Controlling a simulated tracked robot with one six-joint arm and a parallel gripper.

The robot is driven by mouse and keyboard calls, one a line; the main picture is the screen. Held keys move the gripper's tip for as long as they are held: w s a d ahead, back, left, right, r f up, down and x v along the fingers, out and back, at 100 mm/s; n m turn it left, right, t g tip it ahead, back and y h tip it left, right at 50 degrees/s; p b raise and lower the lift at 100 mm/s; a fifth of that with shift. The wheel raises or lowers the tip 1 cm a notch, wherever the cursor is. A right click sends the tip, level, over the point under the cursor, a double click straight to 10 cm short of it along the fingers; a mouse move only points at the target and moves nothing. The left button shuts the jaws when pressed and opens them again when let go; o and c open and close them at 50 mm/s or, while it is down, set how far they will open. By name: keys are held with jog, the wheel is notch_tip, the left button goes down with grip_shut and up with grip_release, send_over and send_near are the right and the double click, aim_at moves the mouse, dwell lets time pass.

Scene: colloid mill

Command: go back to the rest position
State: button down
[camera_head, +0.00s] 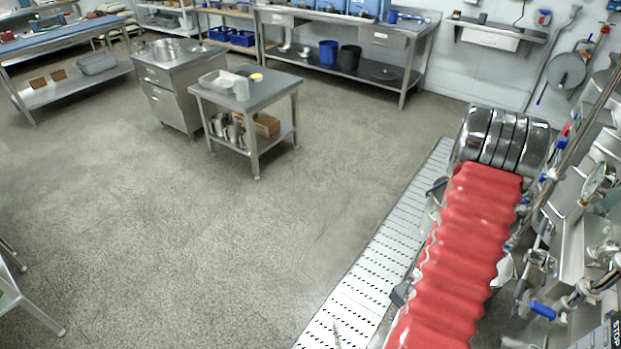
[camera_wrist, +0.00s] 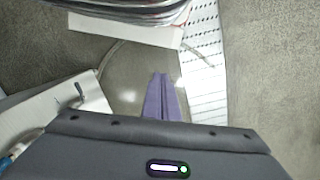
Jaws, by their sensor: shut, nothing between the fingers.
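My gripper (camera_wrist: 162,97) shows in the wrist view, where its two purple fingers lie together at the middle with nothing between them. Its dark body crosses the bottom of that view. The fingers point towards a smooth grey surface with bright reflections. Just beyond it, at the top, is the edge of a shiny metal body (camera_wrist: 130,14) above a pale plate (camera_wrist: 125,31). I cannot tell how far the fingertips are from these. I do not make out my gripper in the head view.
In the head view, a long red ribbed body (camera_head: 455,262) with chrome rings (camera_head: 502,140) stands at the right beside pipes and valves. A white perforated floor strip (camera_head: 385,262) runs along it. A small steel table (camera_head: 262,92) stands upper left of centre. The floor between is clear.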

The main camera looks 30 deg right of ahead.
jog(key=w+a+r+n, duration=0.4)
jog(key=a+r, duration=0.1)
jog(key=r, duration=0.5)
jog(key=w+a+r+n, duration=0.4)
jog(key=a+r+n, duration=0.1)
jog(key=r, duration=0.6)
jog(key=a+r+n+t, duration=0.3)
jog(key=a+r+n, duration=0.1)
jog(key=a+r, duration=0.5)
jog(key=a+r+n+t, duration=0.2)
jog(key=a+r+n, duration=0.2)
jog(key=a+r, duration=0.4)
notch_tip(320, 180, up, 6)
jog(key=shift+w+a+r+t+h, duration=0.1)
jog(key=shift+w+a+t+h, duration=0.25)
jog(key=shift+a+t+h, duration=0.05)
jog(key=shift+d, duration=0.15)
